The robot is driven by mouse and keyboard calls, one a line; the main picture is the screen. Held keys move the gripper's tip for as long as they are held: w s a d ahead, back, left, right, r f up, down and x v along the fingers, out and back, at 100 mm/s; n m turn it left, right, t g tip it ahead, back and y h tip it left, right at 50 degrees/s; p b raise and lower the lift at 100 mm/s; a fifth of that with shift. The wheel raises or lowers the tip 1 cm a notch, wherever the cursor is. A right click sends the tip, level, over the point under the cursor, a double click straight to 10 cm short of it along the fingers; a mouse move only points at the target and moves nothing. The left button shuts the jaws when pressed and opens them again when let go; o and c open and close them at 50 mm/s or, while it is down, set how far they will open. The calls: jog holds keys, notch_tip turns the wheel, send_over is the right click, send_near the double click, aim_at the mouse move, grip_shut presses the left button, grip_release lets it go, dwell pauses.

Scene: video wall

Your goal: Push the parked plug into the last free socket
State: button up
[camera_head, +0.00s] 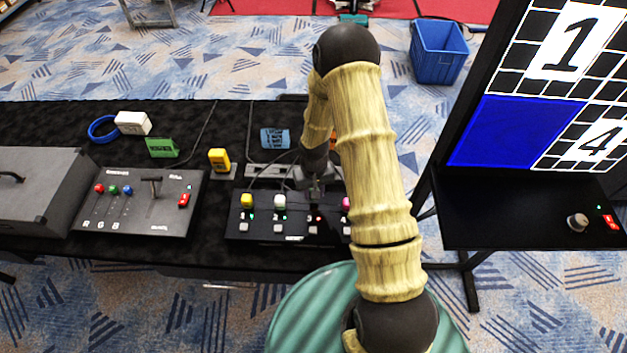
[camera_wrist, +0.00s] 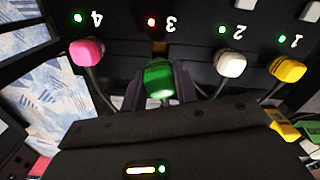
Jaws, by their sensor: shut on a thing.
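My gripper (camera_head: 314,184) is over the black socket box (camera_head: 265,228) on the table. In the wrist view my gripper (camera_wrist: 159,88) is shut on the green plug (camera_wrist: 158,78), with a dark finger on each side. The green plug is in line with number 3, whose light (camera_wrist: 151,22) is red. The plug hides socket 3, so I cannot tell whether it touches or enters it. The pink plug (camera_wrist: 87,52) is at 4, the white plug (camera_wrist: 231,64) at 2 and the yellow plug (camera_wrist: 287,69) at 1, each beside a green light.
A slider console (camera_head: 135,205) and a grey case (camera_head: 40,190) stand to the left. A yellow device (camera_head: 219,160), a green block (camera_head: 161,148) and a blue item (camera_head: 274,138) are behind. The video wall (camera_head: 510,130) rises at right. Cables run behind the plugs.

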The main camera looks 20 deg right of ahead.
jog(key=shift+s+a+r, duration=0.15)
jog(key=shift+s+r, duration=0.1)
jog(key=shift+s, duration=0.1)
notch_tip(320, 180, up, 4)
jog(key=m+p, duration=0.2)
jog(key=m, duration=0.1)
jog(key=shift+f, duration=0.15)
jog(key=shift+f+m, duration=0.1)
jog(key=shift+m, duration=0.2)
jog(key=shift+f, duration=0.15)
jog(key=shift+w+f+b, duration=0.1)
jog(key=shift+f+b, duration=2.1)
jog(key=shift+f, duration=0.65)
jog(key=shift+w, duration=0.1)
